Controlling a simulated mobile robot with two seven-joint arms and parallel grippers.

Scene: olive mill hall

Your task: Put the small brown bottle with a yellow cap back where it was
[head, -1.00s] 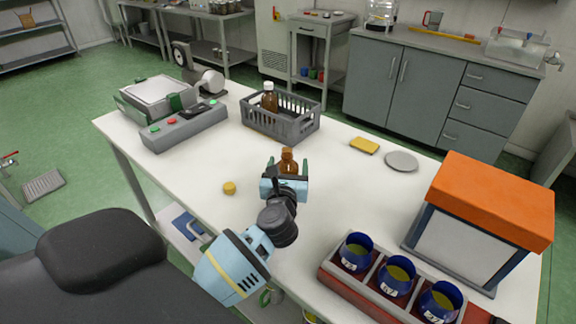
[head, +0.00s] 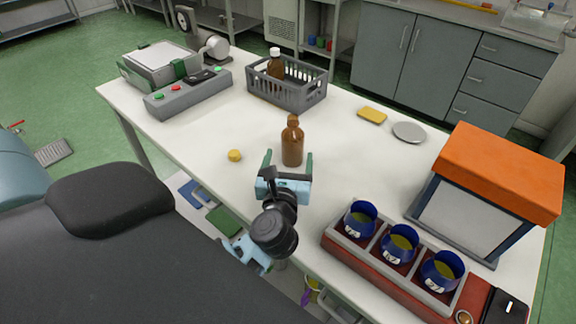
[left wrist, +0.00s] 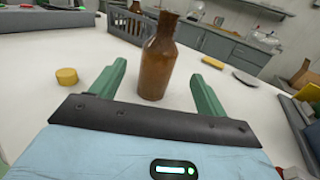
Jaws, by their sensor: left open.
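A small brown bottle (head: 292,142) stands upright and uncapped on the white table, with its open neck showing. It also shows in the left wrist view (left wrist: 157,62). A round yellow cap (head: 234,156) lies on the table to the left of the bottle; the left wrist view shows it too (left wrist: 67,77). My left gripper (head: 288,162) is open and empty on the near side of the bottle. Its green fingers point towards the bottle, one on either side in the wrist picture, with no visible contact. My right gripper is not in view.
A grey basket (head: 290,98) at the back holds another brown bottle with a white cap (head: 275,64). A control box (head: 190,95) stands back left. A yellow block (head: 372,115) and grey disc (head: 409,132) lie right. Blue cups in a red rack (head: 335,243) and an orange-topped box (head: 500,172) stand front right.

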